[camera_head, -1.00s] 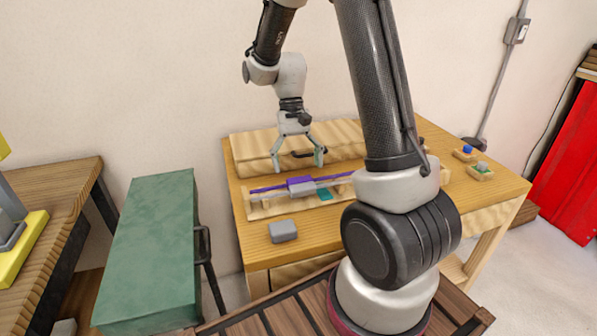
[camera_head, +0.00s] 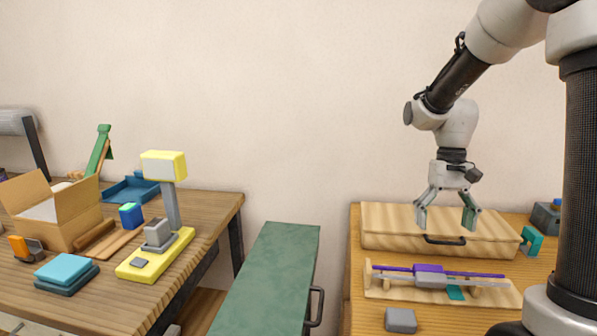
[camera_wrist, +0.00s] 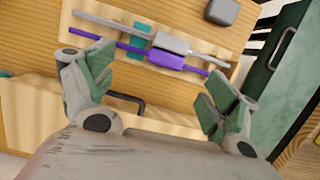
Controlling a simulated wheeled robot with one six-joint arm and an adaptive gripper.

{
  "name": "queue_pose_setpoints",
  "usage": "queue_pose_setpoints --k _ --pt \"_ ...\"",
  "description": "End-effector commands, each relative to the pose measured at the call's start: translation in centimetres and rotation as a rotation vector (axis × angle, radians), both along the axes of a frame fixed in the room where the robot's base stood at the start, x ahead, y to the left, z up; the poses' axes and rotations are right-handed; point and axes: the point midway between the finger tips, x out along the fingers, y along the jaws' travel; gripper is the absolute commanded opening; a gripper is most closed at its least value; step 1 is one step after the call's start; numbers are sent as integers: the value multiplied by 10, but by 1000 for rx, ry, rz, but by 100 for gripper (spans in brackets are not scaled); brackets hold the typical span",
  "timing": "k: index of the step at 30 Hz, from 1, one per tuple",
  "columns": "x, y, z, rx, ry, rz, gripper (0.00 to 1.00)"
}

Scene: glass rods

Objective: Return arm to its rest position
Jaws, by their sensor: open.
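My gripper (camera_head: 447,213) is open and empty. In the head view it hangs fingers-down in front of a wooden case with a dark handle (camera_head: 445,240). In the wrist view its two green-padded fingers (camera_wrist: 157,92) are spread wide apart. Beyond them lies a wooden rack (camera_head: 375,292) on the table, with a purple rod (camera_head: 485,274) and a grey rod (camera_head: 480,284) lying across it side by side. The purple rod also shows in the wrist view (camera_wrist: 112,43). Nothing is between the fingers.
A grey block (camera_head: 400,320) sits at the table's front. A green cabinet (camera_head: 275,265) stands left of the table. A left workbench (camera_head: 215,215) holds a yellow stand (camera_head: 155,258), a cardboard box (camera_head: 75,215) and small blocks. A teal tool (camera_head: 532,240) lies right of the case.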

Motion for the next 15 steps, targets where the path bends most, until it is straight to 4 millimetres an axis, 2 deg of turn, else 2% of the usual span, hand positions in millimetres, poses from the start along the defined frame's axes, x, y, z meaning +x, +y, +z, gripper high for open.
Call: queue_pose_setpoints --k 6,15 --pt "-60 -5 36 -7 -182 94 88" --pt "-137 -9 67 -38 -444 154 88"
